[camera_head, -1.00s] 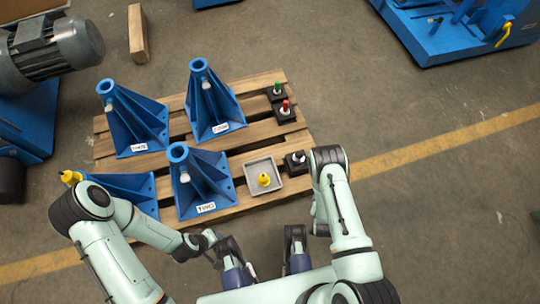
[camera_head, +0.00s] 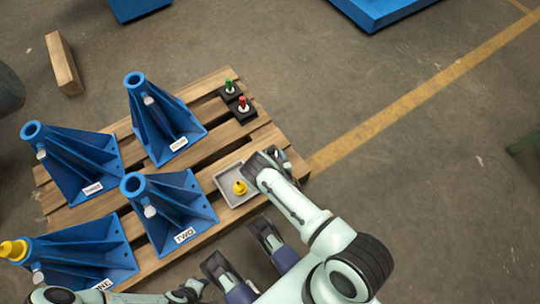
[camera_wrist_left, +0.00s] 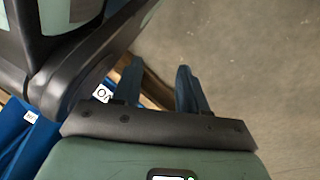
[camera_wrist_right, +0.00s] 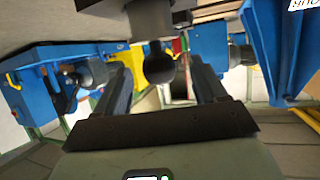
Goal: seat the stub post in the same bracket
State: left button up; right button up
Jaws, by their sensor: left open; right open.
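A yellow stub-like post (camera_head: 240,188) stands in the grey tray (camera_head: 224,176) on the pallet. Another yellow piece (camera_head: 13,250) sits at the top of blue bracket ONE (camera_head: 92,262). Blue bracket TWO (camera_head: 172,208) is left of the tray, with an open ring on top. Which piece is the stub post is not certain. My right gripper (camera_head: 284,260) is open and empty, low in the head view in front of the pallet. Its open fingers show in the right wrist view (camera_wrist_right: 160,85). My left gripper (camera_wrist_left: 160,88) is open and empty; its fingers show against the floor.
Two more blue brackets (camera_head: 75,165) (camera_head: 165,130) stand further back on the wooden pallet (camera_head: 243,80). Red (camera_head: 242,104) and green (camera_head: 229,86) pieces stand in black blocks. A wooden beam (camera_head: 62,62) lies behind. The floor right of the pallet is clear.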

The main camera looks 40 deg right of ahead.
aim_at(270, 148)
jog(key=b+x, duration=0.2)
jog(key=x, duration=0.2)
jog(key=shift+w+d+f+b, duration=0.15)
jog(key=shift+w+d+b, duration=0.05)
jog(key=shift+w+b, duration=0.1)
jog(key=shift+w+d, duration=0.1)
jog(key=shift+w, duration=0.1)
grip_shut()
pick_arm(q)
jog(key=s+f+g, duration=0.1)
jog(key=s+f, duration=0.1)
jog(key=s, duration=0.3)
jog(key=shift+s+a+f+g, duration=0.15)
jog(key=shift+a+f+g, duration=0.15)
jog(key=shift+f+g, duration=0.1)
pick_arm(e)
jog(key=shift+w, duration=0.1)
